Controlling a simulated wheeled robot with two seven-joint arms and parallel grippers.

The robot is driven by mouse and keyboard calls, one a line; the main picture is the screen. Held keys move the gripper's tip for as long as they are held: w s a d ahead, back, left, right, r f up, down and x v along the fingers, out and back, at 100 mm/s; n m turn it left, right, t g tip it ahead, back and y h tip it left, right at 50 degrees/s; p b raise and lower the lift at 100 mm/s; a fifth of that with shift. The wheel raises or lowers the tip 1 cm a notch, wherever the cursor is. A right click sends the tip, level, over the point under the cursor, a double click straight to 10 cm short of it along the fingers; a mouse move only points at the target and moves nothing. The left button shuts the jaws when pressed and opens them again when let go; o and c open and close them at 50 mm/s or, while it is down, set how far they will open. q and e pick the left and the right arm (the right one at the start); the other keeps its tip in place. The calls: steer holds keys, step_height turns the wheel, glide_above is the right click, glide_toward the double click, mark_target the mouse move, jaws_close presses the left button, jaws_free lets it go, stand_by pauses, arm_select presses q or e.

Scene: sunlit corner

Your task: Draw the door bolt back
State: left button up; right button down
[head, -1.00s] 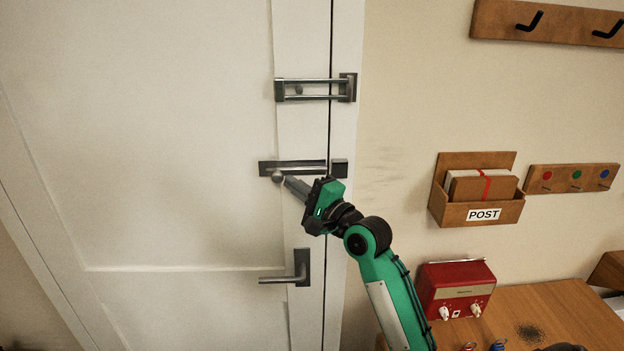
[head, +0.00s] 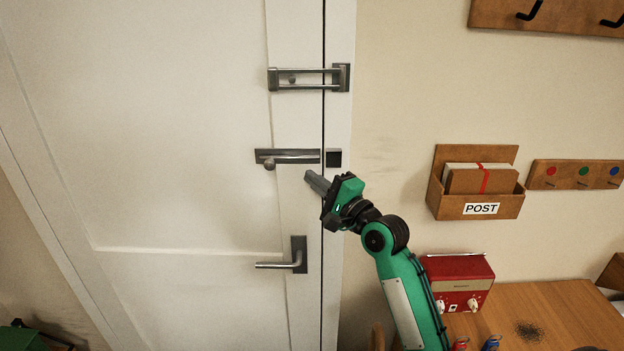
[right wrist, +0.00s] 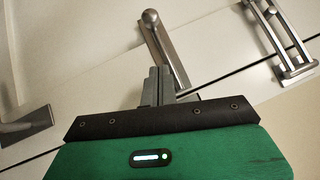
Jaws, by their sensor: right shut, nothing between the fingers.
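The grey door bolt (head: 295,157) lies level on the white door, with its round knob (head: 269,165) near the left end of its plate. Its square keeper (head: 334,158) sits on the frame. No rod is seen crossing the dark gap between plate and keeper. My right gripper (head: 308,176) is shut and empty, below and right of the knob and apart from it. In the right wrist view the shut fingers (right wrist: 160,82) point towards the bolt (right wrist: 168,55); the knob (right wrist: 150,17) is beyond them. My left gripper is out of view.
A bar latch (head: 308,77) is above the bolt and a lever handle (head: 282,262) below. On the right are a POST box (head: 478,208), a red device (head: 458,284) on a wooden table (head: 555,315), and a peg rail (head: 575,174). The wall beside the frame is clear.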

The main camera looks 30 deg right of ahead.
arm_select(q)
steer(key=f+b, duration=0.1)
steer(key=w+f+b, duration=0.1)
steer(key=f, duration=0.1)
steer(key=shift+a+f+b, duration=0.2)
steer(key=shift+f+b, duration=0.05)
steer(key=shift+b, duration=0.1)
arm_select(e)
steer(key=a+v, duration=0.1)
steer(key=v, duration=0.6)
steer(key=shift+s+d+f, duration=0.15)
steer(key=shift+s+f, duration=0.05)
steer(key=shift+s, duration=0.05)
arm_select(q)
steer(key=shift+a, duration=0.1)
